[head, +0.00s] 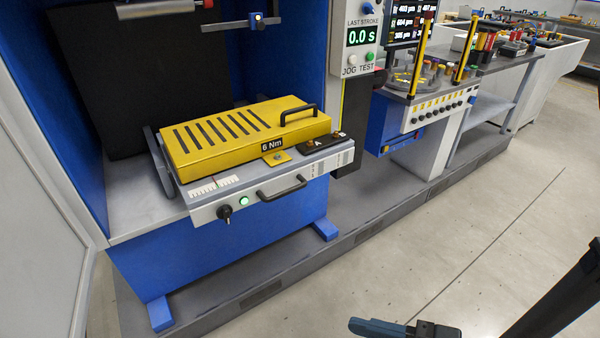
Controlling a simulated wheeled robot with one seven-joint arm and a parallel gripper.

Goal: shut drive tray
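The drive tray (253,200) is a grey drawer standing out past the front of the blue bench. Its front panel carries a black bar handle (282,190), a black knob (225,211), a green light (244,200) and a scale strip at the left. A yellow slotted cover (215,143) with its own black handle (298,114) sits on the tray, marked "6 Nm". My gripper (405,328) shows only in part at the bottom edge, blue and dark, low and to the right of the tray, well apart from it. Its fingers are too cut off to judge their opening.
Blue cabinet walls (75,120) flank the bay at the left. A bench with yellow posts (418,60) lies farther right. The floor (440,230) in front is clear.

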